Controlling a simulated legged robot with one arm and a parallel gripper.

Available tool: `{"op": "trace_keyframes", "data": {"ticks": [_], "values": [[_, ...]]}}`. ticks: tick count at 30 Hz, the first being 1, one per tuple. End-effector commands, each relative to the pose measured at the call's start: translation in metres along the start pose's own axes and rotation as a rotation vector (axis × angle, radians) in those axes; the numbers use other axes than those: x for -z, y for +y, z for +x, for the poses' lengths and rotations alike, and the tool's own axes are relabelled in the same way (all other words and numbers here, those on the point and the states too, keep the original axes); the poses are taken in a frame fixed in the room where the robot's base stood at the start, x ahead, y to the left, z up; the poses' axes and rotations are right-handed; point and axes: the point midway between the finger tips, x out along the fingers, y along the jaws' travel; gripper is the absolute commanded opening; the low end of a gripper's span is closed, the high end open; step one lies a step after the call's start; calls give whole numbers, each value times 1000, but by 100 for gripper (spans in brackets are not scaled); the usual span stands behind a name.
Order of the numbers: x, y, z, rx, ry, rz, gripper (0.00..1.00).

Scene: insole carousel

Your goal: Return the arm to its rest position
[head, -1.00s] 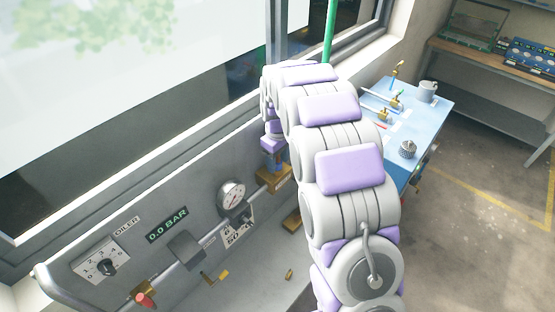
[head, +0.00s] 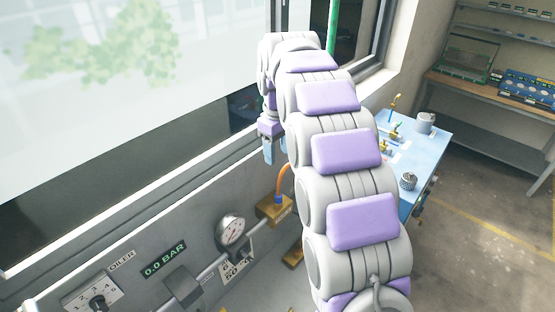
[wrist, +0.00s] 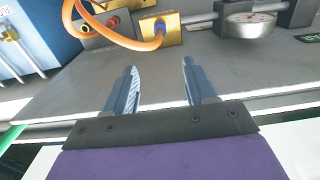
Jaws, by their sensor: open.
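My arm reaches away from me across the middle of the head view, with grey links and purple pads. My gripper (head: 268,150) hangs at its far end, above and behind the brass block on the panel. In the wrist view my gripper (wrist: 157,88) is open, its two blue-grey fingers apart with nothing between them. A grey surface lies beyond the fingertips. The brass block (wrist: 160,29) with an orange hose (wrist: 140,43) is ahead of the fingers and apart from them. The block also shows in the head view (head: 272,209).
A pressure gauge (head: 231,230) and a "0.0 BAR" display (head: 163,258) are on the grey panel at lower left. A blue table (head: 433,140) with small fittings stands right of my arm. A shelf bench (head: 480,90) is at the back right. Floor at right is clear.

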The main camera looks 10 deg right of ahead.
Motion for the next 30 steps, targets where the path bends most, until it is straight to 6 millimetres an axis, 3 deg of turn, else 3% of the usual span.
{"op": "trace_keyframes", "data": {"ticks": [17, 23, 30], "values": [[-7, -5, -3, 2, -3, 12, 56], [-45, -32, 10, 12, -19, 89, 56], [-108, -78, 36, 27, -48, 214, 56]]}}
